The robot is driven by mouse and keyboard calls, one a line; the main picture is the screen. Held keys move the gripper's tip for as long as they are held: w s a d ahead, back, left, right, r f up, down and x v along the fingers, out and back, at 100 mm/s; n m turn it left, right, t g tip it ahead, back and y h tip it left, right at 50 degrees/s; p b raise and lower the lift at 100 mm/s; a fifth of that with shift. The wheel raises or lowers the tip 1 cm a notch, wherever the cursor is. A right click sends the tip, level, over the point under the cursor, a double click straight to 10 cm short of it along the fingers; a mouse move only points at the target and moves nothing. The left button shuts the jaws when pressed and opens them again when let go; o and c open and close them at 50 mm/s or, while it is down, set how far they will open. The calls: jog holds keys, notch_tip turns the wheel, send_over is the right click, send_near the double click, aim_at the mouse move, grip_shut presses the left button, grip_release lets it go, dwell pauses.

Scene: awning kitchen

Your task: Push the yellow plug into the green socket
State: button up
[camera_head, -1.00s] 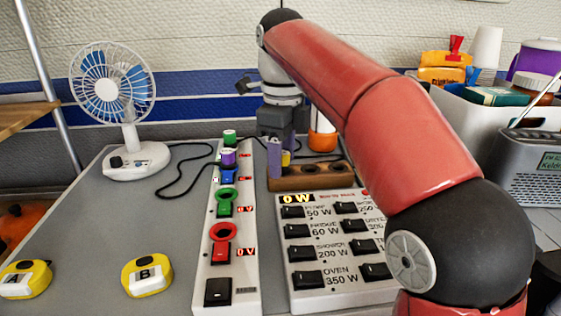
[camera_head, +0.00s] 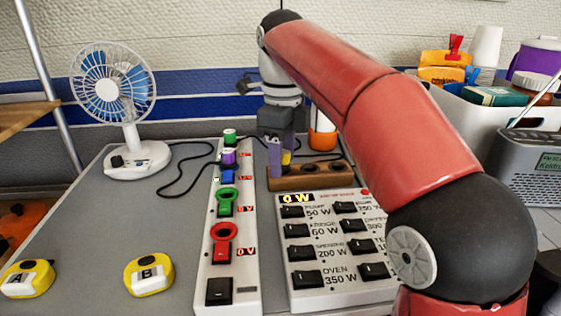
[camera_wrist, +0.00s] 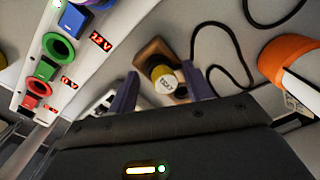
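The yellow plug (camera_head: 286,158) stands in a brown wooden holder (camera_head: 308,181), partly hidden by my gripper in the head view. In the wrist view, the labelled top of the yellow plug (camera_wrist: 166,80) shows between my two fingers. My gripper (camera_head: 280,158) is open, with one finger on each side of the plug. A visible gap separates the plug from the fingers in the wrist view. The green socket (camera_head: 227,194) is an empty ring on the white power strip (camera_head: 247,255), left of the holder. It also shows in the wrist view (camera_wrist: 59,47).
A red socket (camera_head: 222,230) is nearer on the strip; blue and purple parts and a green plug are farther back. A switch box (camera_head: 323,268) reading 0 W lies before the holder. A fan (camera_head: 110,90), black cables and an orange-and-white item (camera_head: 322,136) stand around.

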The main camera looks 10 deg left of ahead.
jog(key=shift+f, duration=0.35)
jog(key=shift+c, duration=0.4)
grip_shut()
jog(key=o, duration=0.6)
grip_release()
jog(key=shift+a, duration=0.15)
jog(key=shift+r, duration=0.1)
notch_tip(320, 180, up, 6)
jog(key=shift+f+p, duration=0.2)
jog(key=shift+p, duration=0.7)
jog(key=shift+r, duration=1.15)
